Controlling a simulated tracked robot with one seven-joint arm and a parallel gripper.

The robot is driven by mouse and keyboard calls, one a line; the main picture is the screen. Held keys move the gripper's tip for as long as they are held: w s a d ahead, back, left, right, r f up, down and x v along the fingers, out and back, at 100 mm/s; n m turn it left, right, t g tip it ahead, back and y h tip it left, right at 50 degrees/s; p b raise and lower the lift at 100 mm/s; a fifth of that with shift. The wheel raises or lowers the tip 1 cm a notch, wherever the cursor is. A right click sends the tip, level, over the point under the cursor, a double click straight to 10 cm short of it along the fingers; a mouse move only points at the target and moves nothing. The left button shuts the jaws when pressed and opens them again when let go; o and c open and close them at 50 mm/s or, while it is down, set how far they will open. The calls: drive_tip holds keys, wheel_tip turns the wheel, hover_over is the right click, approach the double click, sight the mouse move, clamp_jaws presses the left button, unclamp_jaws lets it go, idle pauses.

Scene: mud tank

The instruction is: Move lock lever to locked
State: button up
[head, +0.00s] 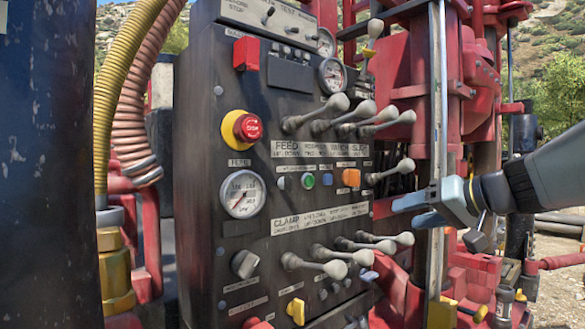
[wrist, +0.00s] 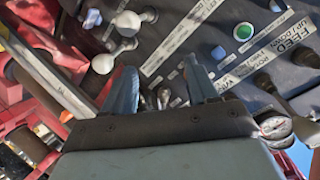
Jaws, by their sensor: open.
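A dark control panel (head: 305,200) carries several grey ball-ended levers. One single lever (head: 391,172) sticks out at mid-height on the right, beside an orange switch (head: 351,177). I cannot read a label that marks the lock lever for certain. My gripper (head: 404,212) is to the right of the panel, just below that single lever in the picture, its blue-grey fingers pointing left. In the wrist view my gripper (wrist: 160,84) has its fingers apart, with small metallic parts (wrist: 160,97) showing between them; I cannot tell whether these are touched.
A lever row (head: 345,118) stands above and another (head: 345,258) below. A red stop button (head: 248,127), a gauge (head: 242,194) and a yellow knob (head: 296,311) are on the panel. A red mast (head: 432,100) with a vertical metal rail rises close by my gripper.

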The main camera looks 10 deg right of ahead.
sight(411, 167)
drive_tip(key=w+d+r+t+h, duration=0.1)
drive_tip(key=d+r+t, duration=0.4)
drive_tip(key=d+r, duration=0.4)
drive_tip(key=shift+m, duration=0.4)
drive_tip(key=x, duration=0.9)
drive_tip(key=d+x, duration=0.1)
drive_tip(key=x, duration=0.3)
drive_tip(key=shift+w+a+f, duration=0.15)
drive_tip(key=shift+w+f, duration=0.2)
drive_tip(key=shift+w, duration=0.1)
drive_tip(key=shift+c, duration=0.3)
